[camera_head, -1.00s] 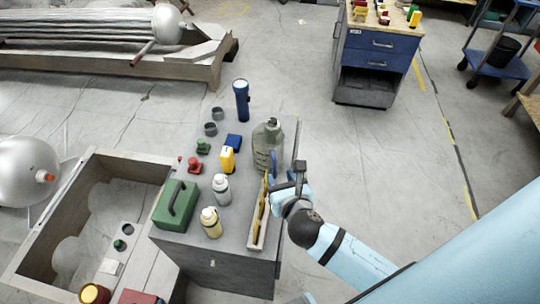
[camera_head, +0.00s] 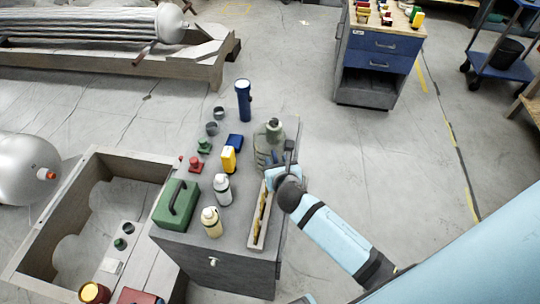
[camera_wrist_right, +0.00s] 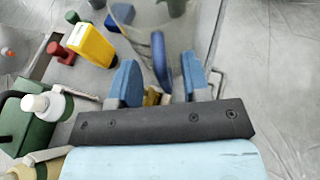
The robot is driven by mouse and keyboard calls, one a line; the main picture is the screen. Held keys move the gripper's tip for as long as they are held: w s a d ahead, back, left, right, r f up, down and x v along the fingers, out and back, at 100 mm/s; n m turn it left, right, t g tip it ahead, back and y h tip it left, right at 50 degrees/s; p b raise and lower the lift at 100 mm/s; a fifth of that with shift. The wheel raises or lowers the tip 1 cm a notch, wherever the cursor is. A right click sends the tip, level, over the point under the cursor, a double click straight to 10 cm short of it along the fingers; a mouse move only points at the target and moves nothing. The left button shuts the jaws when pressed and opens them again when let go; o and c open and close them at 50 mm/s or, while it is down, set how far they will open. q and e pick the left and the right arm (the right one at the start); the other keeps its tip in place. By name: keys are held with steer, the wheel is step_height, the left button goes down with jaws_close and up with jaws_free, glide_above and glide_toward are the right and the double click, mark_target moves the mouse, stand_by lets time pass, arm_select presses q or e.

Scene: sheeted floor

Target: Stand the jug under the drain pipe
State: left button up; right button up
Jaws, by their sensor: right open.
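The jug (camera_head: 263,150), translucent grey-green with a dark cap, stands upright at the right back of the grey cabinet top. Its side (camera_wrist_right: 185,20) fills the top middle of the right wrist view. My right gripper (camera_head: 278,170) is open close to the jug's near right side. In the right wrist view its blue fingers (camera_wrist_right: 160,78) stand apart, with a dark blue upright strip, likely the handle, between or just beyond them. I cannot tell contact. A brown pipe (camera_head: 145,53) sticks out below the ribbed cylinder at upper left; it may be the drain pipe.
The cabinet top (camera_head: 240,187) is crowded: a blue flashlight (camera_head: 243,100), yellow box (camera_head: 228,160), bottles (camera_head: 222,190), green case (camera_head: 177,204) and narrow tray (camera_head: 257,235). A silver tank (camera_head: 25,170) lies far left.

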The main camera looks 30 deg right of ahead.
steer(key=shift+x, duration=1)
steer(key=shift+c, duration=0.3)
jaws_close()
steer(key=shift+r, duration=0.1)
